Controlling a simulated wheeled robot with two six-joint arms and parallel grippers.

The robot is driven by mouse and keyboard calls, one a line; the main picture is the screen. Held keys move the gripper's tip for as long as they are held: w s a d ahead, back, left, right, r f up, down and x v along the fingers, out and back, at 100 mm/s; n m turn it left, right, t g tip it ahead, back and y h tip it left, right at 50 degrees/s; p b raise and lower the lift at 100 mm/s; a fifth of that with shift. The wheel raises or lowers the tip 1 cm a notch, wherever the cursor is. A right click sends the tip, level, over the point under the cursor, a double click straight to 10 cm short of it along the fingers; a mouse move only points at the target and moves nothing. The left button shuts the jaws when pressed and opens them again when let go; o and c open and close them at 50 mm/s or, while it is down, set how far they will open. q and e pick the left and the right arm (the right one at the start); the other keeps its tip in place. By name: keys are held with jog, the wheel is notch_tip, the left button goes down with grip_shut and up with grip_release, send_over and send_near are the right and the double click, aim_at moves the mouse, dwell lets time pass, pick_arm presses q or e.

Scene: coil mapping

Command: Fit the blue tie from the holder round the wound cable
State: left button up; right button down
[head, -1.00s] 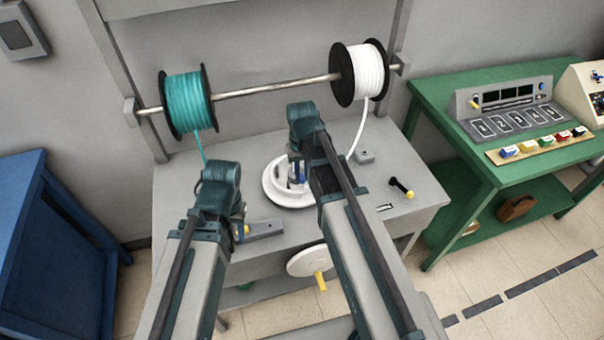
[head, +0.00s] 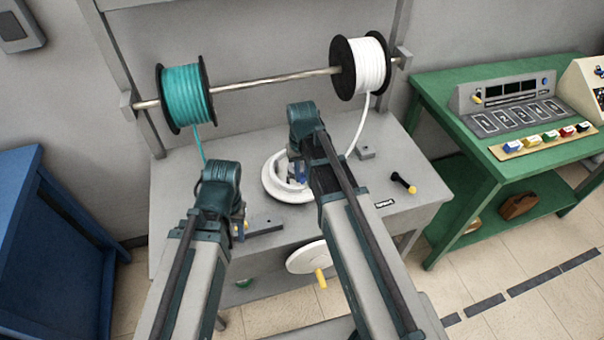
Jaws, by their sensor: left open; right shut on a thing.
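The wound white cable (head: 274,181) lies in a round coil on the grey bench, behind my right forearm. My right gripper (head: 300,181) points down at the coil. It is shut on a small blue piece, apparently the blue tie (head: 302,180); the forearm hides part of it, and I cannot tell whether it goes round the cable. My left gripper (head: 239,228) is open, low beside the grey holder block (head: 265,224).
A teal spool (head: 184,96) and a white spool (head: 369,66) hang on a rod above the bench (head: 390,225). White cable runs from its spool to the coil. A white disc (head: 307,257) with a yellow handle is at the front.

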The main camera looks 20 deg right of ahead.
jog(key=shift+f+b, duration=0.65)
jog(key=shift+f, duration=0.05)
dwell(1.0)
jog(key=c, duration=0.8)
grip_release()
jog(key=shift+o, duration=0.2)
notch_tip(320, 180, up, 14)
jog(key=p, duration=1.4)
jog(key=s+a+f+n+h+b, duration=0.1)
jog(key=s+a+f+n+b, duration=0.3)
jog(key=s+a, duration=0.6)
jog(key=s+f+b, duration=0.1)
jog(key=s+b, duration=0.1)
jog(key=s, duration=0.2)
jog(key=shift+s+a+f, duration=0.2)
jog(key=shift+a+f, duration=0.05)
jog(key=shift+f, duration=0.15)
